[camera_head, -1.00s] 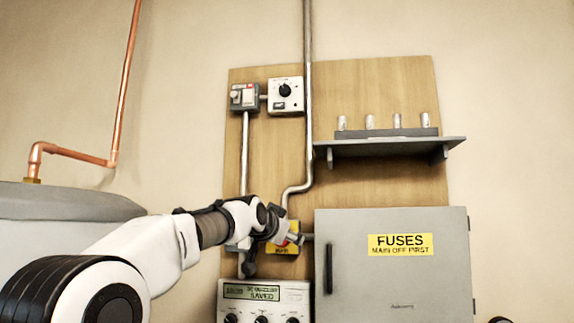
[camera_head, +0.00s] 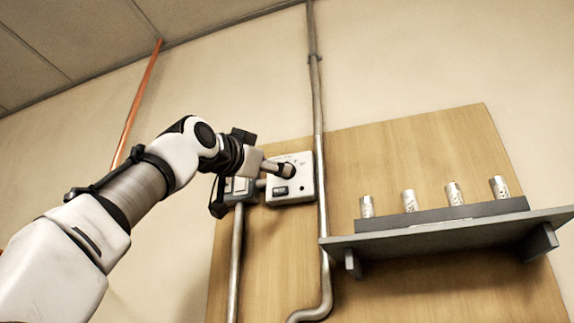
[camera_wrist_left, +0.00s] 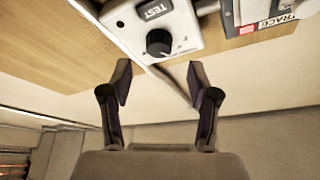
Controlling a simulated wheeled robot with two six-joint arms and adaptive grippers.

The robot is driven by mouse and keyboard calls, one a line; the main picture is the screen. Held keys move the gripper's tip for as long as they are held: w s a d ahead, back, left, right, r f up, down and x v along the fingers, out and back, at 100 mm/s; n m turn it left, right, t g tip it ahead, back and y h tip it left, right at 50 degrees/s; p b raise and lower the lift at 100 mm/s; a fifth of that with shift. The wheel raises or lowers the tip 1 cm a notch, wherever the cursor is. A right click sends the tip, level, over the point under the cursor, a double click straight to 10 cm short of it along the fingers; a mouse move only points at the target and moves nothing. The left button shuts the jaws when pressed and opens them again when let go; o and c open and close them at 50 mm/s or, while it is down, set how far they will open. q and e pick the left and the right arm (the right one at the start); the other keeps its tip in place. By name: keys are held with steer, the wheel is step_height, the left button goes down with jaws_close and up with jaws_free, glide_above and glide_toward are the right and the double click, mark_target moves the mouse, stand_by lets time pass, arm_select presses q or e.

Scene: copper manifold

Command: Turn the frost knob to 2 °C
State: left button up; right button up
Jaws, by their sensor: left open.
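The white frost thermostat box (camera_head: 304,186) is on the wooden board, its front partly covered by my left gripper (camera_head: 288,168). In the left wrist view, the black round frost knob (camera_wrist_left: 158,42) shows on the box face, with small scale marks around it too small to read. My left gripper (camera_wrist_left: 158,82) is open and empty, its two fingers on either side of the line to the knob. The knob appears just beyond the fingertips, with no contact visible. In the head view the knob is hidden behind the gripper. My right gripper is in neither current view.
A dark TEST button (camera_wrist_left: 154,9) is on the same box. A grey switch box (camera_head: 238,188) is close on its left. A vertical metal conduit (camera_head: 319,120) runs close on its right. A grey shelf (camera_head: 440,236) with several metal cylinders stands out further right.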

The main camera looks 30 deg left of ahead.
arm_select(q)
steer(key=p+x, duration=0.1)
steer(key=x, duration=0.1)
steer(key=p+x, duration=0.2)
steer(key=x, duration=0.1)
steer(key=shift+w+f, duration=0.2)
steer(key=shift+s+r, duration=0.1)
steer(key=shift+s, duration=0.1)
steer(key=shift+c, duration=1.4)
steer(key=shift+s, duration=0.1)
jaws_close()
arm_select(e)
step_height(320, 180, up, 4)
steer(key=shift+r, duration=0.2)
